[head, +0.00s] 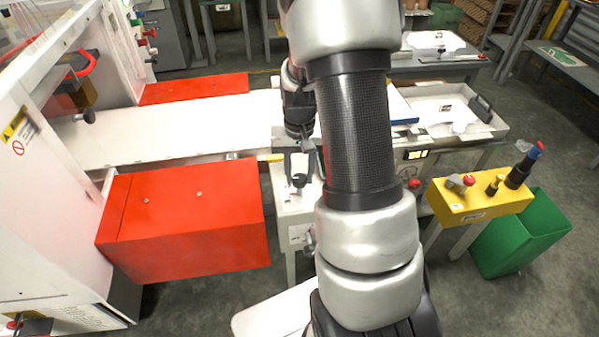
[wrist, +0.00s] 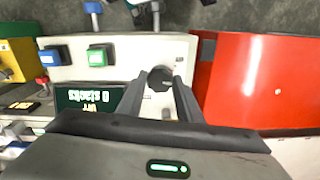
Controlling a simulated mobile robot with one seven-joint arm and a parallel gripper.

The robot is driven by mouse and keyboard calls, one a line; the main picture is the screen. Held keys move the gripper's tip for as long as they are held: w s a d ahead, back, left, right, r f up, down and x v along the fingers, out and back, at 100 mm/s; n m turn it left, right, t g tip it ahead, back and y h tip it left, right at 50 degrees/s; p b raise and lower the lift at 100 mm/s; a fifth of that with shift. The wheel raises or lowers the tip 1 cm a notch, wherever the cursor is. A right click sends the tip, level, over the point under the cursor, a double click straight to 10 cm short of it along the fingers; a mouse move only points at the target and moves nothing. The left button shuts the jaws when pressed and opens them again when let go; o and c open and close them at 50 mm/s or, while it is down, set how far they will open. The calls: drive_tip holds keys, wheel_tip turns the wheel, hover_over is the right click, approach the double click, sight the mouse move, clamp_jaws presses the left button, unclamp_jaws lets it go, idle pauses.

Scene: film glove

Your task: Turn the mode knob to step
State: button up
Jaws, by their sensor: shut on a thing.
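The dark mode knob (wrist: 159,77) is on the pale control panel (wrist: 120,48) in the wrist view. My gripper (wrist: 161,86) is shut on the knob, with one finger on each side of it. A dark display (wrist: 90,98) beside it shows upside-down text that looks like "OFF" and "0 stacks". The knob's pointer mark and position labels cannot be made out.
A blue button (wrist: 52,56) and a green button (wrist: 98,56) sit on the panel near the display. Red boxes (head: 190,215) stand left of the panel in the head view. A yellow control box (head: 478,203) and a green bin (head: 525,235) stand at the right.

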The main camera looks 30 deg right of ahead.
sight(300, 177)
drive_tip(key=m+p, duration=0.1)
drive_tip(key=m, duration=0.3)
drive_tip(key=shift+r+m, duration=0.1)
drive_tip(key=shift+m, duration=0.2)
drive_tip(key=shift+m+p, duration=0.75)
drive_tip(key=shift+m, duration=1.05)
drive_tip(key=o, duration=1)
drive_tip(key=shift+o, duration=0.2)
wheel_tip(300, 177, up, 17)
drive_tip(key=p, duration=0.3)
drive_tip(key=shift+r, duration=0.15)
